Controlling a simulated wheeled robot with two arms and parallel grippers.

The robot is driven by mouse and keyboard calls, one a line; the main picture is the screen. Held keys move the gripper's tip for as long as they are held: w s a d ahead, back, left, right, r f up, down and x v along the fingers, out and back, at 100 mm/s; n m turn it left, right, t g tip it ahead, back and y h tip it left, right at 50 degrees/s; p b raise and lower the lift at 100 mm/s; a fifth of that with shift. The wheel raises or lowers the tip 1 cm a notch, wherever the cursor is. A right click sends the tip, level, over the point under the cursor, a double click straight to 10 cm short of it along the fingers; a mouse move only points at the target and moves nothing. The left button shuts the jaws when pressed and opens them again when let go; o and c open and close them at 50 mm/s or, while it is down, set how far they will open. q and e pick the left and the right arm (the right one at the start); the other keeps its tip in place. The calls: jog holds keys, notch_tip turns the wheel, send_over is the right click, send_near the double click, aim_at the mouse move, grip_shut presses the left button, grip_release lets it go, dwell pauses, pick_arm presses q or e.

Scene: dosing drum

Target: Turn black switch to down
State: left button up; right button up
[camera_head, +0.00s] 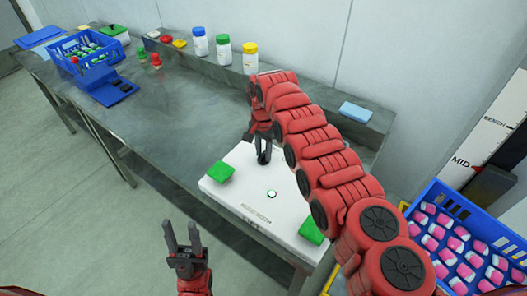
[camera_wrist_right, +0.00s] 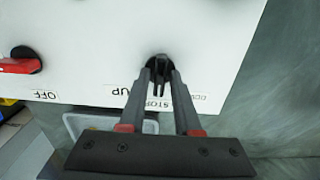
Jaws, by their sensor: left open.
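The black switch (camera_wrist_right: 160,66) sits on a round black base on a white panel (camera_wrist_right: 95,35), with labels including UP and STOP beside it. In the right wrist view, my right gripper's fingers (camera_wrist_right: 161,78) reach to the switch, one on each side of its lever. Whether they press on it is unclear. In the head view my right gripper (camera_head: 262,148) is at the far side of the white box (camera_head: 243,205), and the switch is largely hidden. My left gripper (camera_head: 181,233) is open and empty, in front of the table.
A red switch (camera_wrist_right: 18,66) marked OFF is beside the black one. The box top has green pads (camera_head: 221,172) and a green button (camera_head: 271,194). A blue crate (camera_head: 430,215) of pink-and-white items stands at right. Bottles (camera_head: 222,50) line the back ledge. The middle of the table is clear.

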grip_shut()
jog(key=n+b, duration=0.2)
jog(key=shift+f+b, duration=0.25)
jog(key=shift+b, duration=0.05)
jog(key=n+b, duration=0.2)
jog(key=shift+n, duration=0.3)
jog(key=shift+r+n+b, duration=0.1)
jog(key=shift+n+b, duration=0.85)
jog(key=shift+n, duration=0.15)
jog(key=shift+r+n+b, duration=0.1)
jog(key=shift+n+b, duration=0.3)
jog(key=shift+n, duration=0.6)
jog(key=shift+s, duration=0.1)
